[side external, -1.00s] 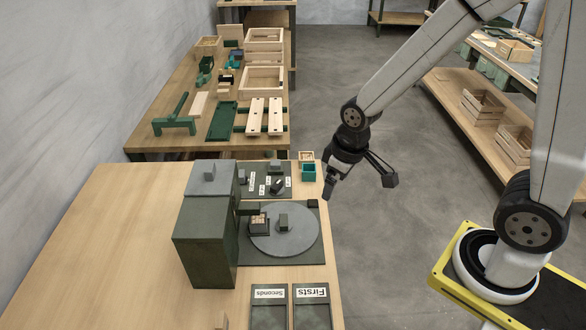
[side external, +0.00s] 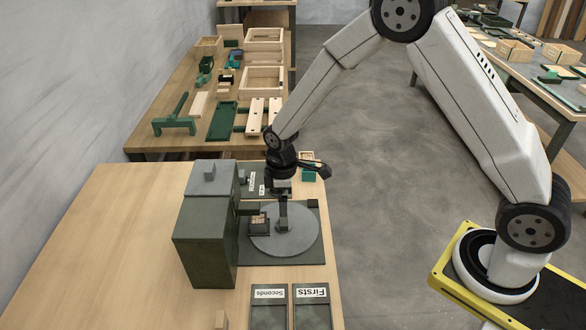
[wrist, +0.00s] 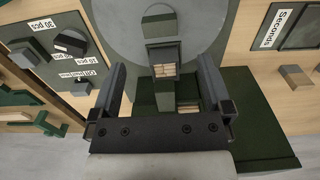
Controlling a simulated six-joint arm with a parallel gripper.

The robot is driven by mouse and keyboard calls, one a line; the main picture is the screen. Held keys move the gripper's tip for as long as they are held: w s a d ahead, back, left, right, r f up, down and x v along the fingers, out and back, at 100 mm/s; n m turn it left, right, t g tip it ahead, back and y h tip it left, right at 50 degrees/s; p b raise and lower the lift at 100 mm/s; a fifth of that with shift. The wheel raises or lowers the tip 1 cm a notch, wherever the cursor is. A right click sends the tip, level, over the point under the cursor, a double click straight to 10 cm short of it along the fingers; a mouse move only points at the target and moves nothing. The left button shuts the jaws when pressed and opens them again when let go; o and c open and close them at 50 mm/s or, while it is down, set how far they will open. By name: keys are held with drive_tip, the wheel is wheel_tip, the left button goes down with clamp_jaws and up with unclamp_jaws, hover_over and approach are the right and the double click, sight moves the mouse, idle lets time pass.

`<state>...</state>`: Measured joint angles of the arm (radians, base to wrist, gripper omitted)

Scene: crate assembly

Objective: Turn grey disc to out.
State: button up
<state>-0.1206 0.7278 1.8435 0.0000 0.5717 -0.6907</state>
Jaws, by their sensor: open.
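The grey disc (side external: 300,240) lies flat on a dark green base near the table's right edge, and it fills the upper middle of the wrist view (wrist: 112,22). A raised grey block (wrist: 160,24) stands on it. A small dark holder with pale wooden pieces (side external: 258,222) sits at the disc's left side and appears between my fingers in the wrist view (wrist: 164,70). My gripper (side external: 283,202) points down over the disc, at its block. Its two fingers (wrist: 163,78) are apart. Whether the tips reach down beside the block is unclear.
A tall dark cabinet (side external: 205,245) stands close left of the disc. Trays labelled Seconds (side external: 269,308) and Firsts (side external: 311,308) lie in front. A labelled panel with a dark knob (wrist: 70,42) is behind. The table's left part is clear.

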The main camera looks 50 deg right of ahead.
sight(284, 220)
drive_tip(key=shift+f, duration=3.9)
clamp_jaws()
